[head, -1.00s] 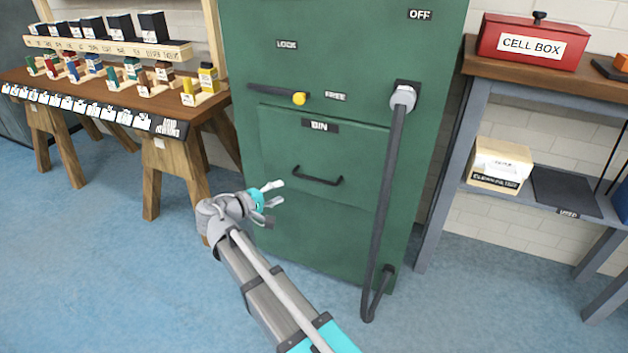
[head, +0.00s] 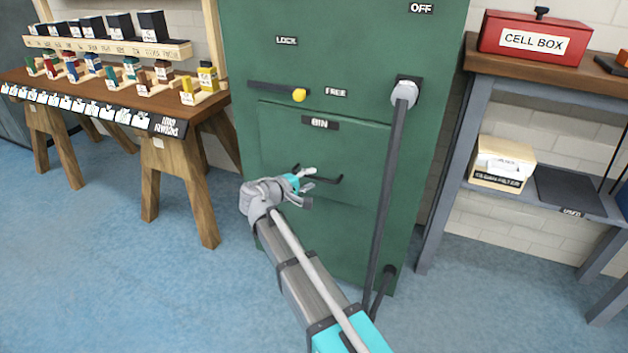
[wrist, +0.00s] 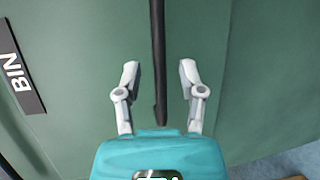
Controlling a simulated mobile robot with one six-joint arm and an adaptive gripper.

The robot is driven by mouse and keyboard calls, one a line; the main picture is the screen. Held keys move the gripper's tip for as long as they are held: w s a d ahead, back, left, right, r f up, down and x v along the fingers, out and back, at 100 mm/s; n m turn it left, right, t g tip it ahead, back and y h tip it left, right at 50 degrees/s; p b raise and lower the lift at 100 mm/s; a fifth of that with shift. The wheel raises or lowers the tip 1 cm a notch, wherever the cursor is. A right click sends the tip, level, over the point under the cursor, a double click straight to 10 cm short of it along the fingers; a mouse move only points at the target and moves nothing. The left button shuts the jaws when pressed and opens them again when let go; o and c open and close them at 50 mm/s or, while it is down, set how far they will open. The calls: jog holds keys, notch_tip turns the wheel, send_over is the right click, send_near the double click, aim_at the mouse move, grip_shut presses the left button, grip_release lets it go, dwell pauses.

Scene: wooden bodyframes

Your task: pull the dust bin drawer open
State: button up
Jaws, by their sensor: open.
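The dust bin drawer (head: 352,150) is a green panel marked BIN on the front of a green cabinet, and it sits shut. Its dark bar handle (head: 331,180) is partly hidden behind my gripper (head: 312,180) in the head view. In the wrist view the handle (wrist: 158,60) runs as a dark upright bar between the two open fingers of my gripper (wrist: 160,75), with a gap on each side. The BIN label (wrist: 20,72) shows at the left of that view. I cannot tell how far the fingertips reach past the handle.
A dark lever with a yellow knob (head: 299,95) sits above the drawer, beside the FREE label. A grey hose (head: 385,200) hangs down the cabinet's right side. A wooden bench (head: 180,130) stands left, and a grey shelf (head: 480,110) right. Blue floor is clear at front left.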

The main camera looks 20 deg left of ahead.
jog(key=shift+x, duration=0.95)
jog(key=shift+c, duration=0.2)
grip_shut()
jog(key=shift+s, duration=0.1)
